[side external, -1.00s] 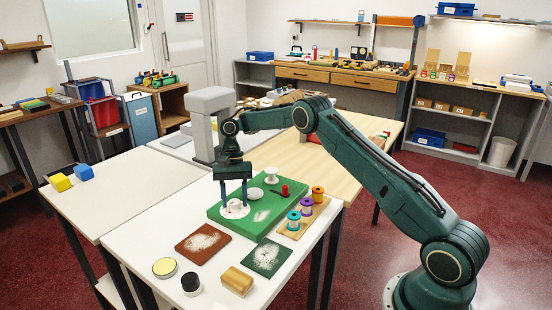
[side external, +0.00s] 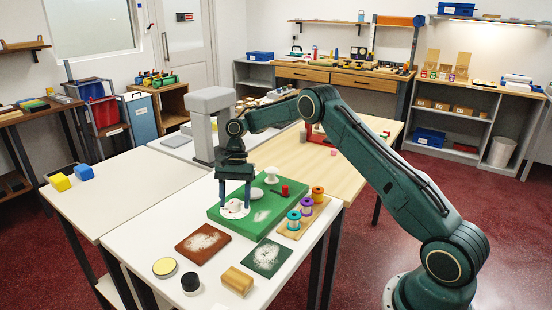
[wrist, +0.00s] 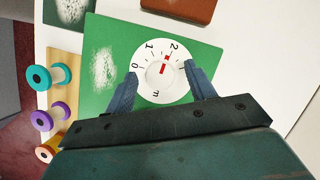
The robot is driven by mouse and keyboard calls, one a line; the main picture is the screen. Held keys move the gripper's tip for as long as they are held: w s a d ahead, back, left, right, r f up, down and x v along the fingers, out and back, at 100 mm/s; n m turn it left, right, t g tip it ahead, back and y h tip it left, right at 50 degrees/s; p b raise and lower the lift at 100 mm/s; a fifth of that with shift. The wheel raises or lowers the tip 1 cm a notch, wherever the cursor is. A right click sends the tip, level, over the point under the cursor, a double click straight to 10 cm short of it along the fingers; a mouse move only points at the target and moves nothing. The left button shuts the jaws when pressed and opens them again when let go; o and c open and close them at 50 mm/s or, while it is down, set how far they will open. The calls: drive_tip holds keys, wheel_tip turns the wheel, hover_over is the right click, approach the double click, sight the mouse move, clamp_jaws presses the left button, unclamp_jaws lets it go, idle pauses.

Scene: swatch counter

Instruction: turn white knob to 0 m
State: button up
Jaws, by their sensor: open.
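The white knob (wrist: 153,76) sits at the centre of a round white dial (wrist: 143,90) on a green board (wrist: 100,95). The dial reads 0, 1 and 2, with an "m" at the bottom in the wrist view. A red line on the knob and a red mark by the scale point between 1 and 2, nearer 2. My gripper (wrist: 161,82) is open, with one blue finger on each side of the knob, over the dial. In the side view my gripper (side external: 235,207) is down at the dial; contact with the knob cannot be told.
A white spool-like part (side external: 271,174) and a small red part (side external: 284,190) stand on the board near my gripper. Several thread spools (side external: 307,206) stand on a wooden strip to the right. A brown swatch (side external: 202,243) and a dark green swatch (side external: 266,257) lie in front.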

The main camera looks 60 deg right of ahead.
drive_tip(key=m, duration=0.2)
drive_tip(key=m+t, duration=0.1)
drive_tip(key=m, duration=0.1)
drive_tip(key=shift+s+t, duration=0.15)
drive_tip(key=shift+t, duration=0.15)
drive_tip(key=m, duration=0.2)
drive_tip(key=m+t, duration=0.1)
drive_tip(key=m, duration=0.1)
drive_tip(key=shift+s+t, duration=0.15)
drive_tip(key=shift+t, duration=0.15)
drive_tip(key=v, duration=1.3)
drive_tip(key=s+a+r+n+t+h, duration=0.1)
drive_tip(key=s+a+r+n+t, duration=0.1)
drive_tip(key=s+a+r+n, duration=0.7)
drive_tip(key=shift+s+a+r+n+h, duration=0.35)
drive_tip(key=shift+s+a+r, duration=0.25)
drive_tip(key=shift+s+r, duration=1.65)
drive_tip(key=shift+w, duration=0.1)
